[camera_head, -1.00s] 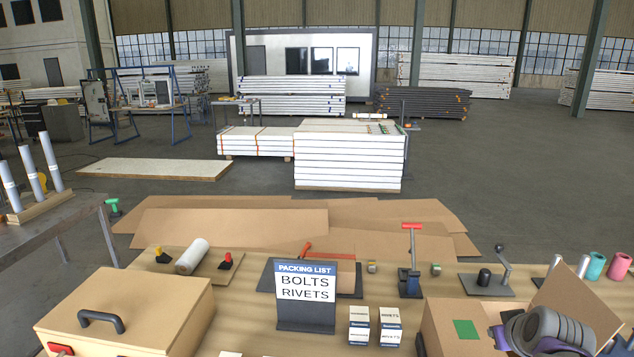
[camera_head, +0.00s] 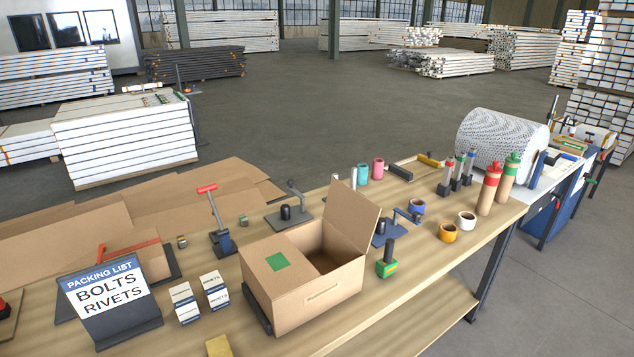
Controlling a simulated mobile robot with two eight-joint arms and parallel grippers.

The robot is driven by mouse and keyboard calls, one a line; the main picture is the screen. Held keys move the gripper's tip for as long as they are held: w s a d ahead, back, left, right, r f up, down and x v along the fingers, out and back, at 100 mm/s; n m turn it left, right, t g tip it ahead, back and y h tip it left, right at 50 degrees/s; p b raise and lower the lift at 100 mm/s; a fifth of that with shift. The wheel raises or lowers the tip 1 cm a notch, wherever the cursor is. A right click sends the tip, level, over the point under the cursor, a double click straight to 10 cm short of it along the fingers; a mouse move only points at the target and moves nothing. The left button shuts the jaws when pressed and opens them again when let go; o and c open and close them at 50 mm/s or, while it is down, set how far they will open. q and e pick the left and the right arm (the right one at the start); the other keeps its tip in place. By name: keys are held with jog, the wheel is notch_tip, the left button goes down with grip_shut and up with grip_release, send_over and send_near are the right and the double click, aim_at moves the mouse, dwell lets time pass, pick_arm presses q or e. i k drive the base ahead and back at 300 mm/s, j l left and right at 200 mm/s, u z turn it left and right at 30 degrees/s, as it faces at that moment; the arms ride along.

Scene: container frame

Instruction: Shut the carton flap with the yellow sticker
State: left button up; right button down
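An open cardboard carton (camera_head: 318,296) stands on the wooden workbench. I see no yellow sticker on the faces of the carton in view; the outer side of the raised flap is hidden. Neither of my grippers is in view.
A packing list sign (camera_head: 108,300) reading bolts and rivets and small white boxes (camera_head: 213,291) stand left of the carton. A green-based stamp (camera_head: 387,260), an orange tape roll (camera_head: 447,232) and a crank device (camera_head: 291,212) stand around it. The bench front right is clear.

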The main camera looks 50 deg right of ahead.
aim_at(354, 215)
jog(key=z, duration=1.9)
